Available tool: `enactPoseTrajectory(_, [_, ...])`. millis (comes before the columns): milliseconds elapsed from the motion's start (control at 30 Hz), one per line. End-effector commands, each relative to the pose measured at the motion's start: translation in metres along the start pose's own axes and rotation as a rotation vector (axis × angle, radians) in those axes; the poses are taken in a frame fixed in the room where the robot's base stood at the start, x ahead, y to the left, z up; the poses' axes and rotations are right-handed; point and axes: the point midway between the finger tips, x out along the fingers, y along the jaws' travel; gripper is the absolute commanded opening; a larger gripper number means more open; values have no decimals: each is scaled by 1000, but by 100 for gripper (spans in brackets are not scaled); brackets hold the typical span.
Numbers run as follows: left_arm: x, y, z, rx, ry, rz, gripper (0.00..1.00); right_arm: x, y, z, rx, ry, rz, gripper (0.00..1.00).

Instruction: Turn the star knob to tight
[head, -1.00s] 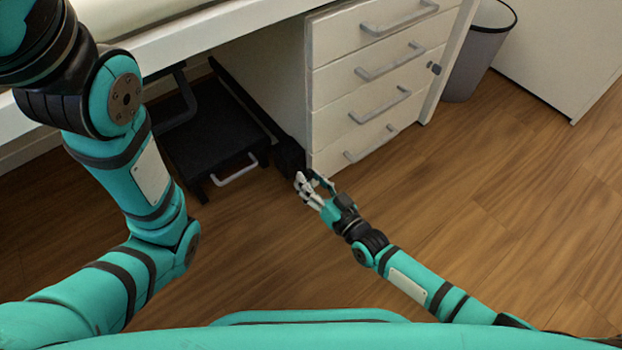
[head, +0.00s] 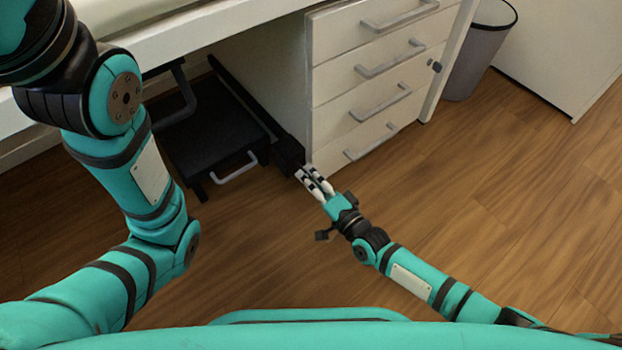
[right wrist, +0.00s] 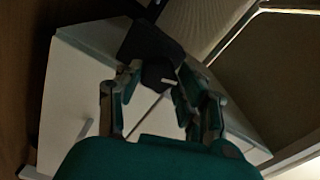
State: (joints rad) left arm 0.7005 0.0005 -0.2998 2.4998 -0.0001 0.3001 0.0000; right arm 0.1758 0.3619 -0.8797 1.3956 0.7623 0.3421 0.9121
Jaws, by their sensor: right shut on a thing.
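The black star knob (head: 289,154) sits at the near end of a dark rail, beside the front corner of the white drawer unit. Its lobes are too dark to make out. My right gripper (head: 309,177) reaches it from the front, its fingers shut on it and pointing along its axis. In the right wrist view the dark knob (right wrist: 152,50) lies at the ends of the two fingers (right wrist: 160,92), one finger on each side. Any marking of tight is not readable. My left arm shows at the left, but its gripper is out of view.
The white drawer unit (head: 350,110) with grey handles stands just right of the knob. A black step-like tray (head: 205,140) with a light handle (head: 236,170) is at its left, under the desk (head: 215,30). A grey bin (head: 480,55) stands far right. Wooden floor in front is clear.

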Motion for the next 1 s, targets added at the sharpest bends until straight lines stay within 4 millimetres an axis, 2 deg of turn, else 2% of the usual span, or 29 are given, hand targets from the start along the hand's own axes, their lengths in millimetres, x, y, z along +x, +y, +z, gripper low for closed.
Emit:
enactPoseTrajectory(400, [-8,2,-2,0,-1,0,43,0,-1,3,257,-5,-2,5])
enactPoseTrajectory(1000, [-9,2,-3,-1,-1,0,43,0,-2,2,321,-5,-3,5])
